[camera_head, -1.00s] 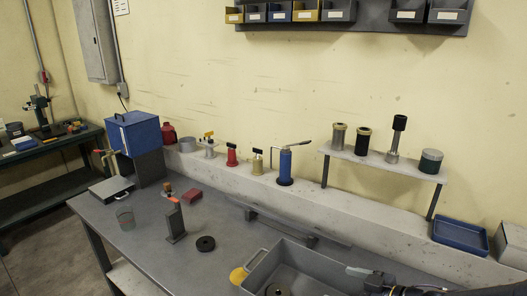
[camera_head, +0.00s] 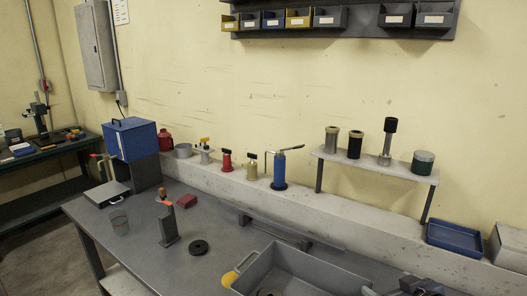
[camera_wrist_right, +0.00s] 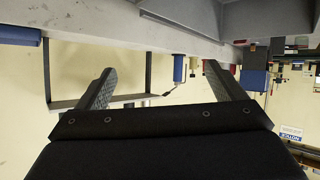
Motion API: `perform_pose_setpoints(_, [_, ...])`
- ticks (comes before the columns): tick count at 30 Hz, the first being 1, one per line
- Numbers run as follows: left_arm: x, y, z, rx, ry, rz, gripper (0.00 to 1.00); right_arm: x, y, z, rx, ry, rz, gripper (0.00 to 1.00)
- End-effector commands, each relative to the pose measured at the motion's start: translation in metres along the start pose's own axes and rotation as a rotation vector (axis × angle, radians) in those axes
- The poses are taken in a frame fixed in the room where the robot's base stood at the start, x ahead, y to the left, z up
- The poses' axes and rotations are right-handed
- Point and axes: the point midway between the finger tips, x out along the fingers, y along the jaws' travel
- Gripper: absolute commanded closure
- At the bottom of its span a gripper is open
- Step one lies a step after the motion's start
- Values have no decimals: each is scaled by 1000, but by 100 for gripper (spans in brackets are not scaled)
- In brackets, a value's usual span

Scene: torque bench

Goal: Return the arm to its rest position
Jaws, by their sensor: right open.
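My right gripper (camera_head: 405,289) is at the bottom right edge of the head view, over the right end of the grey tray (camera_head: 318,264). In the right wrist view its two dark fingers (camera_wrist_right: 155,88) stand wide apart with nothing between them. That view looks upside down, with the ledge across its top. My left gripper is in neither view.
A raised shelf (camera_head: 376,169) holds several cylinders. A blue tray (camera_head: 455,237) lies at right.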

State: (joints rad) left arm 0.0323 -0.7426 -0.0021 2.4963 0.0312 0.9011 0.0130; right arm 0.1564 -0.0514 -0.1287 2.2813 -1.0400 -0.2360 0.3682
Motion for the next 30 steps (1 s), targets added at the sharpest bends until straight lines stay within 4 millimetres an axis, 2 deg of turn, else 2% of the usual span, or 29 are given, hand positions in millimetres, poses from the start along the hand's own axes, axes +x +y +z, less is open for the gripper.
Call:
perform_pose_setpoints(3, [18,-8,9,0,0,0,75,-29,7,28,117,-90,112,10])
perform_pose_setpoints(5, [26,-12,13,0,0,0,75,-48,1,49,202,-164,143,10])
perform_pose_setpoints(8, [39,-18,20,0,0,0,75,-82,-30,90,349,-300,117,10])
perform_pose_setpoints(9, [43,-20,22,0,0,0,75,-94,-46,104,398,-350,83,10])
perform_pose_setpoints(13, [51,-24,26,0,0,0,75,-126,-97,134,500,-468,-53,10])
perform_pose_setpoints(15, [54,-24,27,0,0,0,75,-136,-115,142,526,-504,-111,10])
perform_pose_setpoints(19, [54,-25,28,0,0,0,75,-147,-132,147,545,-537,-169,10])
perform_pose_setpoints(30, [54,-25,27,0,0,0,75,-148,-133,147,548,-541,-174,10])
